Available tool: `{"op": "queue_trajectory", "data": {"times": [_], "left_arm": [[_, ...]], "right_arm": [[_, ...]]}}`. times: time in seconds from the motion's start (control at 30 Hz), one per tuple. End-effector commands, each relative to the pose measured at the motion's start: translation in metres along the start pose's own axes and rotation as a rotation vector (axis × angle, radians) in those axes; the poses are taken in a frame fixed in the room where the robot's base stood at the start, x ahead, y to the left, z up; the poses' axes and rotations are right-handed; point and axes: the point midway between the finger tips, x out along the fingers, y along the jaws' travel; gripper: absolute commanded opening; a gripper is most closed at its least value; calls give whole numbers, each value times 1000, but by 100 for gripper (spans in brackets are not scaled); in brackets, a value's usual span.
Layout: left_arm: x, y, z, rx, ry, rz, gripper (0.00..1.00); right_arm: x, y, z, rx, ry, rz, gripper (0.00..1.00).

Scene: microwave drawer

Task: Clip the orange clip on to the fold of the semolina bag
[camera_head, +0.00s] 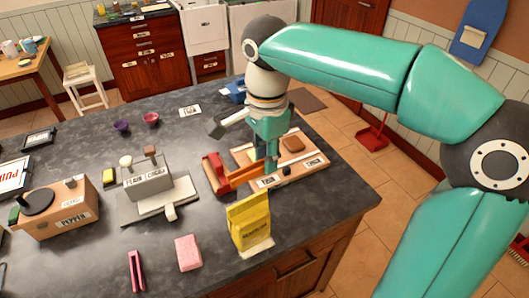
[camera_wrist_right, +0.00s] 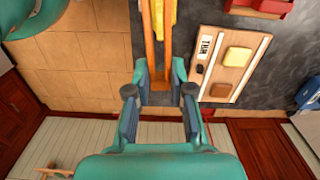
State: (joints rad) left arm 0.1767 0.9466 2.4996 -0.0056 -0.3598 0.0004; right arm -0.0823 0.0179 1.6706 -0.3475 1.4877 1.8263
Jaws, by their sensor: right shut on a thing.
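The yellow semolina bag (camera_head: 250,225) stands upright on a small pale base near the counter's front edge. A yellow strip, probably the bag (camera_wrist_right: 166,14), shows at the top of the right wrist view. My right gripper (camera_head: 272,164) is above the right part of the counter, behind and slightly right of the bag. Its fingers (camera_wrist_right: 160,76) are shut on the end of the long orange clip (camera_head: 245,178). The clip's two arms (camera_wrist_right: 150,45) reach away from the fingers toward the bag side. I cannot tell whether the clip touches the bag. My left gripper is out of view.
A red holder (camera_head: 214,174) stands left of the clip. A wooden board (camera_head: 310,163) lies beneath and right of the gripper. A pink block (camera_head: 188,252) and pink clip (camera_head: 137,271) lie left of the bag. A grey labelled box (camera_head: 148,181) stands farther left.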

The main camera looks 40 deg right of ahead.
Motion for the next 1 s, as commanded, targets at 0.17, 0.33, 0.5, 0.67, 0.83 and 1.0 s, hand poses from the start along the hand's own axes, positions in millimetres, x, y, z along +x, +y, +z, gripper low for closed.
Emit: {"op": "queue_trajectory", "data": {"times": [0.17, 0.33, 0.5, 0.67, 0.83, 1.0], "left_arm": [[-2, 0, 0, 0, 1, 0, 40], [3, -1, 0, 0, 1, 0, 40], [11, -4, 0, 0, 1, 0, 40], [21, -7, -1, 0, 1, 0, 40], [31, -11, -1, 0, 1, 0, 40], [40, -14, -1, 0, 1, 0, 40]], "right_arm": [[0, 0, 0, 1, 0, 1, 8], [6, 0, 0, 2, 0, 0, 8], [17, 0, 0, 2, 0, 0, 8], [30, 0, 0, 2, 0, 1, 8], [44, 0, 0, 2, 0, 1, 8], [56, 0, 0, 2, 0, 0, 8]]}}
